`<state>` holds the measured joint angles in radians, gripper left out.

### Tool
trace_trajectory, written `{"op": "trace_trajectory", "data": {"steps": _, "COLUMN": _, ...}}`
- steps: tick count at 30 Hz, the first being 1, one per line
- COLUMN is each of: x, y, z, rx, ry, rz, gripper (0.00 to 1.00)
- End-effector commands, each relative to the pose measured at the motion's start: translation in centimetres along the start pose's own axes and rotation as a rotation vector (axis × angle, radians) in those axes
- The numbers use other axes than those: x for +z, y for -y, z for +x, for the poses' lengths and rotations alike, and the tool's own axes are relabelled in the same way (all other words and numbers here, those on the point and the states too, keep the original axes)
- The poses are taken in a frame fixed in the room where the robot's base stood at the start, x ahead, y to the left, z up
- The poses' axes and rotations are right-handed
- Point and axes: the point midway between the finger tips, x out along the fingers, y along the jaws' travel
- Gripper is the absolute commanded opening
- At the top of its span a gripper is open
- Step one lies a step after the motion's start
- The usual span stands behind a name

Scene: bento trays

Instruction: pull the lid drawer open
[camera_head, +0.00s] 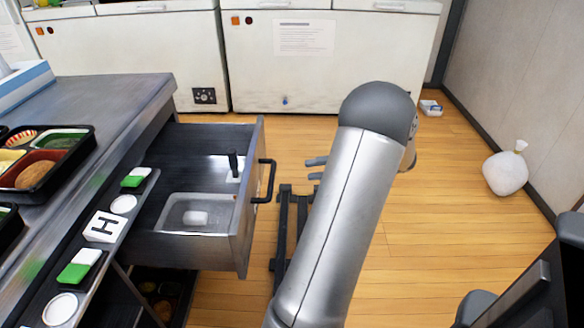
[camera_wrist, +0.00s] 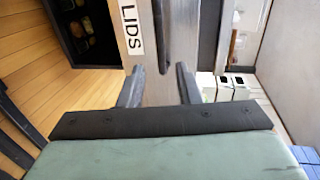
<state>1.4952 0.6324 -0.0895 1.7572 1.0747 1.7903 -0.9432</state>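The lid drawer (camera_head: 247,225) stands pulled out from the grey counter, and its inside is in view. Its dark handle (camera_head: 264,181) is on the drawer's right-hand face. In the wrist view a white "LIDS" label (camera_wrist: 131,28) is on the drawer front, with the handle (camera_wrist: 162,35) beside it. My gripper (camera_head: 316,168) is to the right of the handle, with a gap between them. In the wrist view my gripper (camera_wrist: 160,85) has its fingers spread, and the handle is beyond the fingertips. Nothing is held.
A clear tray (camera_head: 198,213) with a white piece lies in the drawer. Bento trays (camera_head: 75,165) and a strip of tags (camera_head: 103,226) are on the counter. A white bag (camera_head: 505,173) sits on the floor at right. Floor right of the drawer is mostly clear.

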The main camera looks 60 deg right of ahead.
Motion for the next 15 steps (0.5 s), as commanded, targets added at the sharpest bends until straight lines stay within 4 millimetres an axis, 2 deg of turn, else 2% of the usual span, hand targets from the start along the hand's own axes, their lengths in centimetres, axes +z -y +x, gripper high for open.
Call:
{"op": "trace_trajectory", "data": {"steps": 1, "x": 0.0, "y": 0.2, "z": -1.2, "rx": 0.000, "ry": -0.002, "rz": 0.000, "gripper": 0.31}}
{"op": "trace_trajectory", "data": {"steps": 6, "x": 0.0, "y": 0.1, "z": -4.0, "rx": 0.000, "ry": -0.001, "rz": 0.000, "gripper": 0.31}}
{"op": "trace_trajectory", "data": {"steps": 10, "x": 0.0, "y": 0.0, "z": -5.1, "rx": -0.001, "ry": 0.001, "rz": 0.001, "gripper": 0.31}}
{"op": "trace_trajectory", "data": {"steps": 15, "x": 0.0, "y": 0.0, "z": -5.5, "rx": 0.000, "ry": 0.001, "rz": 0.000, "gripper": 0.31}}
